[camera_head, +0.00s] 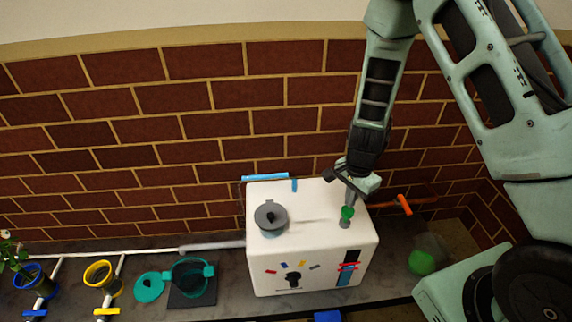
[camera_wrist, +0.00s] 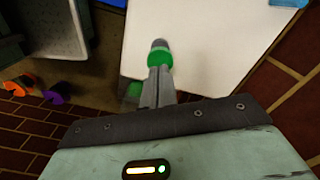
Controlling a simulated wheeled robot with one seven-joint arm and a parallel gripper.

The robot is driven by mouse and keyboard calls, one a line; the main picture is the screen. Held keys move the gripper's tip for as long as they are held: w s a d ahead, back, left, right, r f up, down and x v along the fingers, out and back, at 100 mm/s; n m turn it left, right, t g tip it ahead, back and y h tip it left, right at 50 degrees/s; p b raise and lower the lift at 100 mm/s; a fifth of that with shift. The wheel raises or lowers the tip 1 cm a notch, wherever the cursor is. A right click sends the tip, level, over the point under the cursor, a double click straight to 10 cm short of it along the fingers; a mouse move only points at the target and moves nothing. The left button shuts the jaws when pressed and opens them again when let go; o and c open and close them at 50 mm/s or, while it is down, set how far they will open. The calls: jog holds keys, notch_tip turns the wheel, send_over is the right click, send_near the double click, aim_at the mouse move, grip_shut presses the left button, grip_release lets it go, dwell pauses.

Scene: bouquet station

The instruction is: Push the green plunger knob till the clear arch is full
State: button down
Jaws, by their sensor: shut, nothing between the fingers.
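The green plunger knob (camera_head: 347,213) sits on a short grey stem at the right side of the white box's top (camera_head: 315,203). In the wrist view the green knob (camera_wrist: 159,58) shows right at my fingertips, with a grey round part beyond it. My gripper (camera_head: 349,199) points down above the knob, its fingers (camera_wrist: 158,72) shut together with nothing between them. I cannot tell whether the fingertips press on the knob or only hover close. I cannot clearly make out a clear arch; a light blue bar (camera_head: 265,177) runs along the box's back edge.
A grey lidded port (camera_head: 270,217) stands on the box's top left. A dark strip with blue and red marks (camera_head: 348,268) is on its front. Left on the counter are a teal pot (camera_head: 190,275), teal lid (camera_head: 149,287) and yellow ring (camera_head: 98,272). A green ball (camera_head: 421,262) lies right.

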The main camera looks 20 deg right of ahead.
aim_at(348, 209)
jog(key=shift+f+b, duration=1.55)
jog(key=shift+f, duration=0.7)
jog(key=shift+r, duration=0.2)
notch_tip(348, 209, up, 4)
jog(key=p, duration=0.5)
jog(key=shift+r, duration=0.2)
notch_tip(348, 209, up, 9)
jog(key=p, duration=0.8)
